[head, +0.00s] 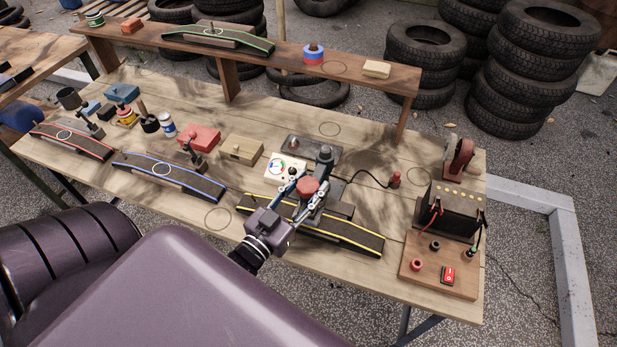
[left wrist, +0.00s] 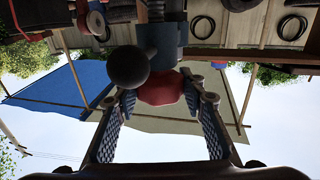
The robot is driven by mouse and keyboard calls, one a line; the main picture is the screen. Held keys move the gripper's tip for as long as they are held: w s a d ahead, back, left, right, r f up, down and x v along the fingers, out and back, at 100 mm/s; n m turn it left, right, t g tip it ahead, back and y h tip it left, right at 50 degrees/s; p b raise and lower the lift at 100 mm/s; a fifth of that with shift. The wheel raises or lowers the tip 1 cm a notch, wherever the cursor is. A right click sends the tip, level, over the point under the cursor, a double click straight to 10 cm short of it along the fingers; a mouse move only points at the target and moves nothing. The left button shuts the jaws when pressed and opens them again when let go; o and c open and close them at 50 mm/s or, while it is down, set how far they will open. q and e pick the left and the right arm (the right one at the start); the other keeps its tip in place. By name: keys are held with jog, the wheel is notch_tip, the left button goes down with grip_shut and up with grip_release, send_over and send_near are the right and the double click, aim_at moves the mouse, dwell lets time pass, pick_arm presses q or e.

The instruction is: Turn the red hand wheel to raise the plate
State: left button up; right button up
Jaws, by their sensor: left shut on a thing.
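The red hand wheel (head: 307,187) sits on the compressor assembly near the middle of the bench. My left gripper (head: 308,184) has its fingers on both sides of the wheel and is shut on it. In the left wrist view the red wheel (left wrist: 161,89) shows between the two padded fingers, partly covered by a dark round knob (left wrist: 128,66). A dark grey cylinder (head: 325,156) stands just behind the wheel. A dark flat plate (head: 300,144) lies behind the gripper; I cannot tell whether it is the plate to be raised. My right gripper is not seen.
A yellow-edged ramp (head: 352,236) lies under and beside the gripper. A raised shelf (head: 285,57) runs along the back.

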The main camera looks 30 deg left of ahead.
pick_arm(q)
jog(key=shift+y, duration=0.3)
jog(key=o, duration=1.2)
jog(key=s, duration=1.2)
jog(key=shift+d, duration=0.15)
jog(key=shift+w, duration=0.1)
